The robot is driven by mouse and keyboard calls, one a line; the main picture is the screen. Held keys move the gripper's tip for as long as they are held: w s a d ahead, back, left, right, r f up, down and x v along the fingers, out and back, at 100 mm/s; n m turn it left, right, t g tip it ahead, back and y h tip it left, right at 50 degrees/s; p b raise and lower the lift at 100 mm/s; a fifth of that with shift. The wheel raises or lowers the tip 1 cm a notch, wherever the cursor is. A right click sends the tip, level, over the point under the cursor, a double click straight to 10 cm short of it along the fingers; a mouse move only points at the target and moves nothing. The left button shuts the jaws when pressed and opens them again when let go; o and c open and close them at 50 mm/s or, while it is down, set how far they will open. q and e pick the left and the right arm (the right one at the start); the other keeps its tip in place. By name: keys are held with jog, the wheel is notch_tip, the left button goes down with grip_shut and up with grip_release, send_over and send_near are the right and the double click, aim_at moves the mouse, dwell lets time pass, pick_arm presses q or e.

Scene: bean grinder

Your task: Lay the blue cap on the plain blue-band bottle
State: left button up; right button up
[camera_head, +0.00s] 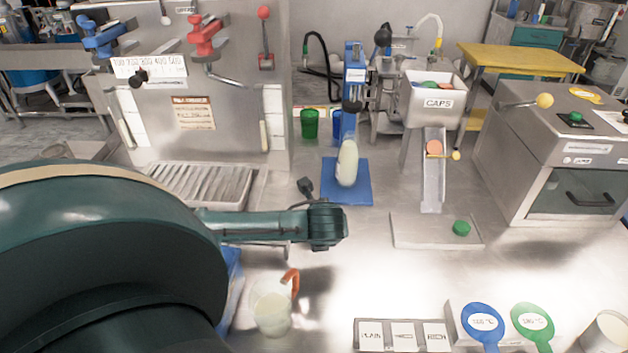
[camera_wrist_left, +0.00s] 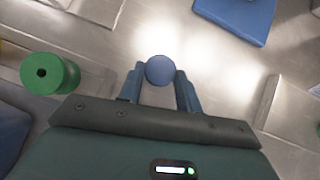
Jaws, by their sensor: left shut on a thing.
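My left gripper (camera_head: 325,226) reaches in from the left, above the steel table. In the left wrist view its two fingers (camera_wrist_left: 160,88) are shut on a round blue cap (camera_wrist_left: 160,70) at their tips. The cap cannot be made out in the head view. A pale cream bottle (camera_head: 347,165) stands upright on a blue mat (camera_head: 362,193), beyond and slightly right of my gripper. No band on it can be made out. The mat's corner also shows in the left wrist view (camera_wrist_left: 240,14), without the bottle. My right gripper is not in view.
A pitcher with an orange handle (camera_head: 272,310) stands below my arm. A green cap (camera_head: 461,228) lies on a plate (camera_head: 412,236) under the caps chute (camera_head: 433,185). A green round piece (camera_wrist_left: 50,73) is left of my fingers. Open table lies right of my gripper.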

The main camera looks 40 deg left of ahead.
pick_arm(q)
notch_tip(320, 180, up, 8)
jog(key=shift+f+p, duration=0.1)
jog(key=shift+p, duration=0.2)
jog(key=w+d+r+m+t+h, duration=0.1)
jog(key=d+r+m+t+h, duration=0.15)
jog(key=d+r+m, duration=0.4)
jog(key=w+d+r+m+t+h, duration=0.1)
jog(key=d+m+h, duration=0.2)
jog(key=d, duration=0.7)
jog(key=shift+m+g+h, duration=0.25)
jog(key=shift+m+g, duration=0.1)
jog(key=s, duration=0.1)
jog(key=s+f, duration=0.1)
jog(key=s, duration=0.1)
jog(key=s+d+f, duration=0.1)
jog(key=shift+s+f, duration=0.2)
jog(key=shift+s, duration=0.2)
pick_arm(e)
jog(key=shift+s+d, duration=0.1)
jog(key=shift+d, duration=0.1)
pick_arm(q)
jog(key=shift+r, duration=0.1)
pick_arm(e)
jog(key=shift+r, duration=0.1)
pick_arm(q)
jog(key=shift+w+a, duration=0.1)
